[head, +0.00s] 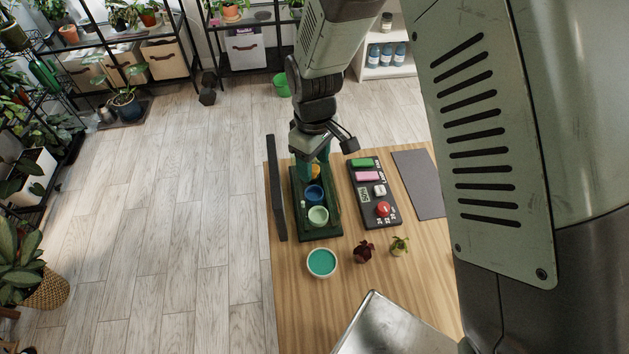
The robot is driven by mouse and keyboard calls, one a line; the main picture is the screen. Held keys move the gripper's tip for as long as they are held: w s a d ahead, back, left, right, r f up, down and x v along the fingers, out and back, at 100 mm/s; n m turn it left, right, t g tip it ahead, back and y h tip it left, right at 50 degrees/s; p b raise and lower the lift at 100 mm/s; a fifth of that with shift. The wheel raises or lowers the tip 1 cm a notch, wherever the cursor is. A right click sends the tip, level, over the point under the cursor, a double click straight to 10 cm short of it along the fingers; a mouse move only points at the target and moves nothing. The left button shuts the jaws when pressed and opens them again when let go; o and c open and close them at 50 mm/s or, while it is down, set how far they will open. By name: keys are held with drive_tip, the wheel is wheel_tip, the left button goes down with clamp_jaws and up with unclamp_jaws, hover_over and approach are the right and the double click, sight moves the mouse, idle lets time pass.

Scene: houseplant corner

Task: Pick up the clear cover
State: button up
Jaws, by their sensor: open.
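A dark green tray (322,234) stands on the wooden table and holds an orange pot (315,171), a blue pot (314,193) and a pale green pot (318,215). I cannot make out the clear cover for certain; any clear surface over the tray is too faint to tell. My gripper (312,168) points down at the far end of the tray, over the orange pot. Its greenish fingers stand apart, and I see nothing held between them. My wrist and fingers hide part of the tray's far end. Whether the fingers touch anything is unclear.
A dark upright panel (276,188) stands left of the tray. A black button board (376,205) and a grey mat (419,184) lie to the right. A teal-filled bowl (321,263), a dark red plant (363,252) and a small green plant (399,246) stand in front.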

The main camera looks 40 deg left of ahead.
drive_tip(key=shift+f, duration=0.5)
clamp_jaws()
drive_tip(key=shift+r, duration=0.15)
wheel_tip(320, 180, up, 18)
drive_tip(key=shift+r, duration=0.2)
idle(0.9)
